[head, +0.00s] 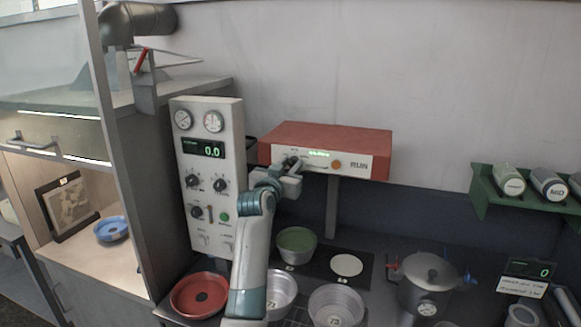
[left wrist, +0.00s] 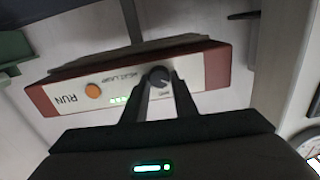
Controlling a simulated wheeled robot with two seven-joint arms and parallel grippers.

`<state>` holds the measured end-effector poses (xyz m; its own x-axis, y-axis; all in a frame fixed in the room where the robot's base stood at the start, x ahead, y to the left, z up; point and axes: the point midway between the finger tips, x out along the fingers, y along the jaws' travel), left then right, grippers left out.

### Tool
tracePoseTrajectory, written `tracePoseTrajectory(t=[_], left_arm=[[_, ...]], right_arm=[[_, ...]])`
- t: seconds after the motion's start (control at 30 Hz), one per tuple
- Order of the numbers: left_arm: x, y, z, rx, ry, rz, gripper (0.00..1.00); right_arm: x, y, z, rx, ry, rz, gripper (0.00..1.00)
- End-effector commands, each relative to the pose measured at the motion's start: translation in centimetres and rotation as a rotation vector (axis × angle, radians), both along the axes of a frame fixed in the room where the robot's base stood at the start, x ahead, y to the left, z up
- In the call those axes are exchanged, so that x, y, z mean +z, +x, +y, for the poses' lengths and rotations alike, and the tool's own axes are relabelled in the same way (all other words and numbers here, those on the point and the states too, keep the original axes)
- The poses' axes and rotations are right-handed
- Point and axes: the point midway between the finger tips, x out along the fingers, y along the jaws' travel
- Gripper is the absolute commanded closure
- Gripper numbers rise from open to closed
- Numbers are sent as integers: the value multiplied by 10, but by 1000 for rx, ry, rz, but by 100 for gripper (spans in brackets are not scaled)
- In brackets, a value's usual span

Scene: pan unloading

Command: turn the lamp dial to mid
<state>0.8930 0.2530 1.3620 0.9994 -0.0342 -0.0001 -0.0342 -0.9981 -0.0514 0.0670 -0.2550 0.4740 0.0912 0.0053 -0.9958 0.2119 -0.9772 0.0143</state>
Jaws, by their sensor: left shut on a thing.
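The heat lamp unit (head: 330,138) is a red box with a white front panel on the back wall. It carries a green display, an orange button (head: 336,164) and the word RUN. The lamp dial (left wrist: 158,76) is a dark round knob on this panel, seen upside down in the left wrist view. My left gripper (head: 291,164) is at the panel's left end, its two fingers (left wrist: 160,88) shut on the dial from both sides. The fingers hide part of the dial and its markings, and I cannot read its setting. My right gripper is not in view.
A white control panel (head: 206,225) with gauges, knobs and a 0.0 display stands left of the lamp. Below are a red pan (head: 199,296), a green-filled bowl (head: 296,244), metal bowls and a lidded pot (head: 430,287). A green rack (head: 481,190) holds canisters at right.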

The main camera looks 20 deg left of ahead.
Motion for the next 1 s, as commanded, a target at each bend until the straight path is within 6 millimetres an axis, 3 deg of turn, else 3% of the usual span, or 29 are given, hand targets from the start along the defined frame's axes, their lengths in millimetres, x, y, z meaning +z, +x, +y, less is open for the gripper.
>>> tracePoseTrajectory(t=[0.5,1.0], left_arm=[[-1,0,0,1,368,-12,97],[-2,0,-2,0,815,-26,97]], right_arm=[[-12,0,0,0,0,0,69],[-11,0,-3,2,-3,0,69]])
